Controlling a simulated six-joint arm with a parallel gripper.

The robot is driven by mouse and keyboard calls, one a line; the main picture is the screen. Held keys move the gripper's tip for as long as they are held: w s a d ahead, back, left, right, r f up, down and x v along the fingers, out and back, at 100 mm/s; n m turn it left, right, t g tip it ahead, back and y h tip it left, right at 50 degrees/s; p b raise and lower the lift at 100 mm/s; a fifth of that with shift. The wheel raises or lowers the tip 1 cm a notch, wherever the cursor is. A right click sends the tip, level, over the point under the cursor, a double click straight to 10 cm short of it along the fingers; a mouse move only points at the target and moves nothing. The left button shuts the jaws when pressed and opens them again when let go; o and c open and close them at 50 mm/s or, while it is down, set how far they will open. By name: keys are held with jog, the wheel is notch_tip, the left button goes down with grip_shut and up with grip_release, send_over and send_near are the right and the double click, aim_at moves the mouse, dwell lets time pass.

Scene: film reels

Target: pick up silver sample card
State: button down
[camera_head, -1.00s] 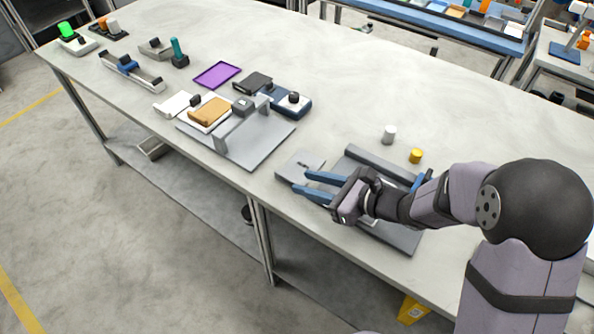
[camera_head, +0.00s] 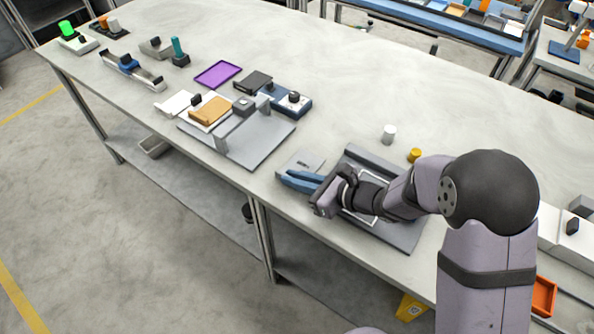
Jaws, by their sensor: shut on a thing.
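The flat grey piece that looks like the silver sample card (camera_head: 301,159) lies near the front edge of the bench, with a small dark mark on its top. My gripper (camera_head: 290,178) reaches over its near side from the right. The two blue fingers are close together, shut on the card. The fingers cover the near part of the card and the exact contact. I cannot tell whether it is clear of the bench.
A dark grey tray (camera_head: 407,236) lies under my wrist. A white cylinder (camera_head: 389,134) and a yellow cylinder (camera_head: 414,155) stand behind it. A grey fixture (camera_head: 249,152) is to the left, with a purple tray (camera_head: 218,74) farther back. The back middle of the bench is clear.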

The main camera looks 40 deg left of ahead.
notch_tip(320, 180, up, 10)
dwell(0.7)
